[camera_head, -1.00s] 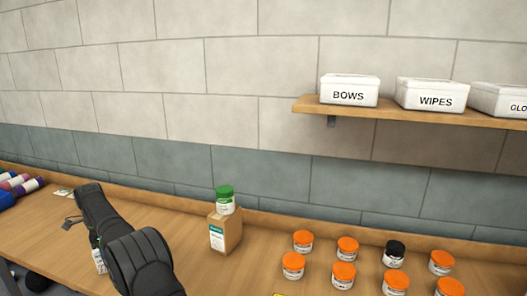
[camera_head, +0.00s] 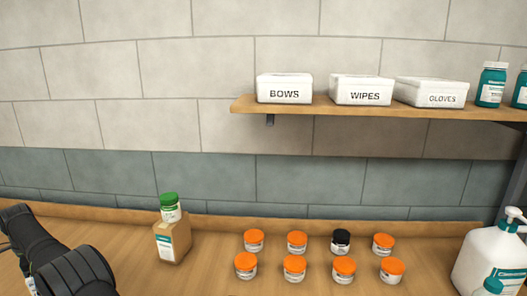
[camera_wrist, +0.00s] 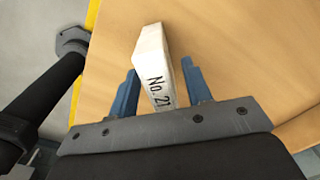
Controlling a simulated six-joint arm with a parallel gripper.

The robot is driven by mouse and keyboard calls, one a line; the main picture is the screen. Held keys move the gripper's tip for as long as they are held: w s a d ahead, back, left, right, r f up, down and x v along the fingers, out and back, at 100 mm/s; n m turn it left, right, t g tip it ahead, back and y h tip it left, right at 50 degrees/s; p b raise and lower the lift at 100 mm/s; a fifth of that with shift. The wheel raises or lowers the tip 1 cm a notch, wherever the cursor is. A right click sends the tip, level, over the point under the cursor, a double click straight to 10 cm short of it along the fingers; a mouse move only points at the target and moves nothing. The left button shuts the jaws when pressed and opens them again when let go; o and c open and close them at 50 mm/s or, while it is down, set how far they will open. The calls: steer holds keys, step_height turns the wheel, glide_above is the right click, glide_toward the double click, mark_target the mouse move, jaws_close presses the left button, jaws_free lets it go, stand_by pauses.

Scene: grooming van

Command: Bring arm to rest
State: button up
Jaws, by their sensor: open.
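My gripper (camera_wrist: 160,68) shows in the wrist view with two blue fingers spread apart. A white block or box (camera_wrist: 151,58) printed "No. 21" stands between and beyond the fingers over the wooden surface. It is near the left finger, with a clear gap to the right finger; I cannot tell whether the left finger touches it. In the head view my black arm (camera_head: 60,262) reaches in at the lower left, and the gripper itself is out of that picture.
A cardboard box (camera_head: 172,243) with a green-lidded jar (camera_head: 170,207) on top stands right of my arm. Several orange-lidded jars (camera_head: 297,243) and a black-lidded jar (camera_head: 341,241) stand mid-bench. A white pump bottle (camera_head: 488,262) is far right. A shelf (camera_head: 400,111) holds white boxes.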

steer(key=shift+f, duration=0.8)
step_height(320, 180, up, 12)
steer(key=shift+f, duration=0.1)
step_height(320, 180, down, 12)
steer(key=shift+f, duration=0.15)
step_height(320, 180, up, 5)
steer(key=shift+w+f, duration=0.1)
steer(key=shift+f, duration=0.1)
steer(key=w+d+r+m, duration=0.1)
steer(key=w+d+r, duration=0.2)
steer(key=d, duration=0.4)
steer(key=w+d+r, duration=0.3)
steer(key=d, duration=0.4)
steer(key=w+d+r+m, duration=0.1)
steer(key=w+d+r, duration=0.2)
steer(key=d, duration=0.4)
steer(key=s+d+m, duration=0.2)
steer(key=s+d, duration=0.1)
steer(key=d, duration=1.2)
steer(key=s+d+f+m, duration=0.1)
steer(key=s+d+m, duration=0.2)
steer(key=d, duration=1.2)
steer(key=shift+s+d+f, duration=0.25)
steer(key=shift+s, duration=0.35)
